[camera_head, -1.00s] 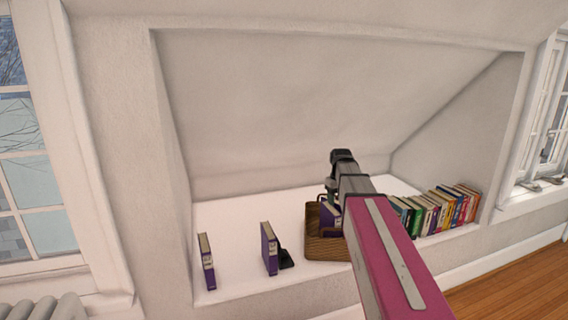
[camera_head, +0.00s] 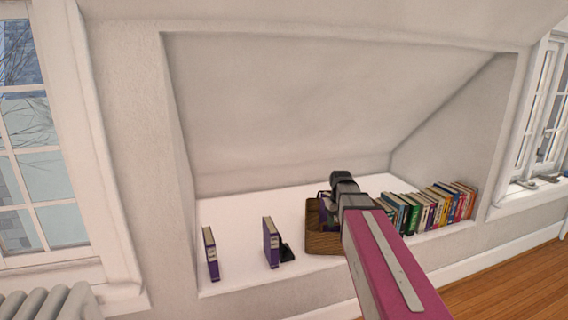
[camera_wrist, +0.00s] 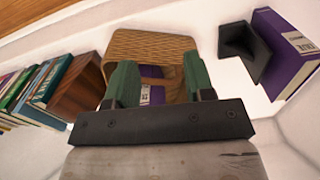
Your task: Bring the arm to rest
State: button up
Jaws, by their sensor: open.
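My arm reaches into the white wall niche from the lower right in the head view. My gripper (camera_wrist: 158,85) shows in the wrist view with two green fingers spread apart, so it is open. It is over a wooden basket (camera_wrist: 128,44); the basket also shows in the head view (camera_head: 322,244), partly hidden by my arm. A purple book (camera_wrist: 155,94) is in the basket, seen between the fingers. I cannot tell from the wrist view whether the fingers touch it.
Two purple books stand on the niche shelf, one at the left (camera_head: 211,254) and one (camera_head: 270,243) beside a black bookend (camera_head: 287,253). A row of colourful books (camera_head: 437,208) stands at the right. The shelf's back left is clear. A radiator (camera_head: 45,304) is at the lower left.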

jog(key=s+a+f+m, duration=0.2)
jog(key=s+f, duration=1.2)
jog(key=s, duration=0.2)
jog(key=shift+f+m, duration=0.3)
jog(key=shift+f, duration=0.1)
